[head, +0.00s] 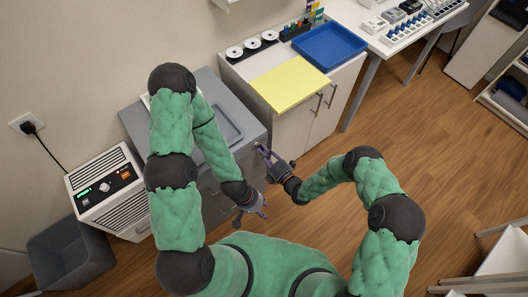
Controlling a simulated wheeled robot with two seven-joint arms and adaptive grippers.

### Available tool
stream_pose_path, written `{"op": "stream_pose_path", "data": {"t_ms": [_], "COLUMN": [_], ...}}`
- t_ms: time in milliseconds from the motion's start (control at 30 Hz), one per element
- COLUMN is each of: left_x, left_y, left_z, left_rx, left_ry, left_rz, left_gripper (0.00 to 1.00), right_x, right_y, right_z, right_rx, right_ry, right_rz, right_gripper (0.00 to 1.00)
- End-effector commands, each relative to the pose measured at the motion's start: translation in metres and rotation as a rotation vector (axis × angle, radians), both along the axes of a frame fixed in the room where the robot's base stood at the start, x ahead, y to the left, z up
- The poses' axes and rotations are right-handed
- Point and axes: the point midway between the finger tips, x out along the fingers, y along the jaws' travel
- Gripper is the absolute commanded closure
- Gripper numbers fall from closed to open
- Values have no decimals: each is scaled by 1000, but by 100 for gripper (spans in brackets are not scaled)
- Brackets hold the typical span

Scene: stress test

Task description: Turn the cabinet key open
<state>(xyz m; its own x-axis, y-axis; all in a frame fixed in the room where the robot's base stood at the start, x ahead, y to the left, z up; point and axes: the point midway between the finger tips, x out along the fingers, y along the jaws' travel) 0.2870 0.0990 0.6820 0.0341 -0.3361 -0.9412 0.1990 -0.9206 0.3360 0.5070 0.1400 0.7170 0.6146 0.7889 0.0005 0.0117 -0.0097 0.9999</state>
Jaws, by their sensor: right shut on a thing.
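The grey cabinet (254,131) stands against the wall, left of the white cabinet, partly hidden behind my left arm. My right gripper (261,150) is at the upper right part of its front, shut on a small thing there. This is likely the key, but the fingers hide most of it and its turn angle cannot be told. My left gripper (255,215) is lower, in front of the cabinet, with its fingers apart and nothing visible between them.
The white cabinet (317,112) with a yellow board (289,88) and blue tray (328,46) is right of the grey one. A white vented appliance (108,193) and grey bin (70,256) stand left. Wooden floor (440,150) is clear at right.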

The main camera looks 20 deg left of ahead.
Motion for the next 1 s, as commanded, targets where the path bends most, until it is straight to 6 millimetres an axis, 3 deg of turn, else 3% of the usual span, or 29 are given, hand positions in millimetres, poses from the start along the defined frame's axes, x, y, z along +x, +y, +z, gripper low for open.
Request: {"op": "stream_pose_path", "data": {"t_ms": [167,200,267,300,667,867,1000], "left_x": [0,0,0,0,0,0,0], "left_y": [0,0,0,0,0,0,0], "left_z": [0,0,0,0,0,0,0], "left_rx": [0,0,0,0,0,0,0], "left_ry": [0,0,0,0,0,0,0], "left_rz": [0,0,0,0,0,0,0], "left_gripper": [60,60,60,60,60,60,60], "right_x": [0,0,0,0,-1,-16,-33], "right_y": [-1,-1,-1,-1,-3,-23,-46], "right_z": [-1,-1,-1,-1,-1,-1,-1], "right_rx": [0,-1,-1,0,-1,-1,0], "right_ry": [4,4,3,3,2,6,5], "right_rz": [-3,-3,-3,-2,-2,-5,-7], "right_gripper": [100,80,63,61,61,61,61]}}
